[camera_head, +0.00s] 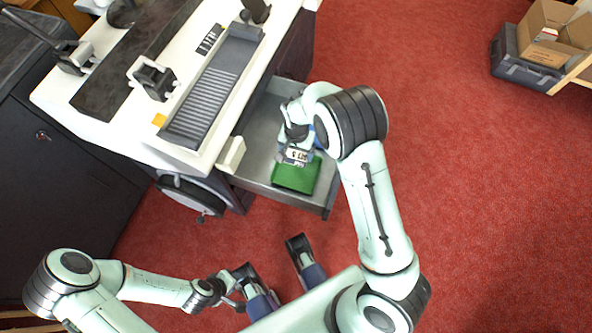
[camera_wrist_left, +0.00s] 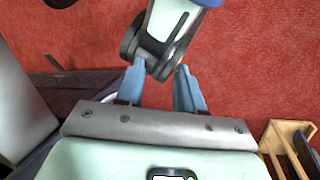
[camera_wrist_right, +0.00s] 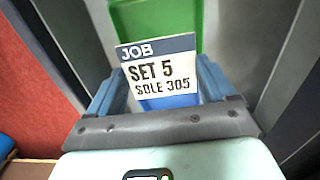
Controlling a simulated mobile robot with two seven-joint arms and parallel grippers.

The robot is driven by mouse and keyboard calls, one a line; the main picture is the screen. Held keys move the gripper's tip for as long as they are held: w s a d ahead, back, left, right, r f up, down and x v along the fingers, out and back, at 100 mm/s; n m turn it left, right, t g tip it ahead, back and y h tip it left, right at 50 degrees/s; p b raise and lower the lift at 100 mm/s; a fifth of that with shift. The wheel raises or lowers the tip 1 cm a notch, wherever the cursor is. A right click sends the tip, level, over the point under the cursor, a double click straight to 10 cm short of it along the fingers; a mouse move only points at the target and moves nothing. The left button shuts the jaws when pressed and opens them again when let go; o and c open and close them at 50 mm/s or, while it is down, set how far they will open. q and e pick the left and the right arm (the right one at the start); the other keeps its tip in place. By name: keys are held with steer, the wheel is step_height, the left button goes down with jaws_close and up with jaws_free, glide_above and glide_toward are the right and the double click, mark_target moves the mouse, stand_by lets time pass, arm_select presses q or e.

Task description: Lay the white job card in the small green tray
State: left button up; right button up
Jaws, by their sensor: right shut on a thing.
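The white job card (camera_wrist_right: 158,72) has a blue "JOB" band and reads "SET 5 SOLE 305" in the right wrist view. My right gripper (camera_wrist_right: 160,84) is shut on it, with a blue finger at each side. The card also shows small in the head view (camera_head: 297,155). The small green tray (camera_head: 296,176) lies in the open grey drawer; in the right wrist view the tray (camera_wrist_right: 160,22) shows beyond and behind the card. I cannot tell whether card and tray touch. My left gripper (camera_wrist_left: 160,78) is open and empty over the red floor.
The grey drawer (camera_head: 259,165) stands open from the white bench (camera_head: 115,128). A blue surface (camera_wrist_right: 170,101) shows below the card, partly hidden. A cardboard box (camera_head: 555,35) stands at the upper right. Red floor is clear on the right.

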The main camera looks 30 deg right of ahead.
mark_target(298, 174)
step_height(298, 174, down, 14)
steer(key=b, duration=0.3)
steer(key=shift+f, duration=0.25)
arm_select(q)
steer(key=w+a+f+t, duration=0.1)
steer(key=w+a+f, duration=0.2)
steer(key=w, duration=0.3)
steer(key=shift+f+t+y, duration=0.4)
steer(key=shift+f, duration=0.35)
arm_select(e)
steer(key=shift+r, duration=0.1)
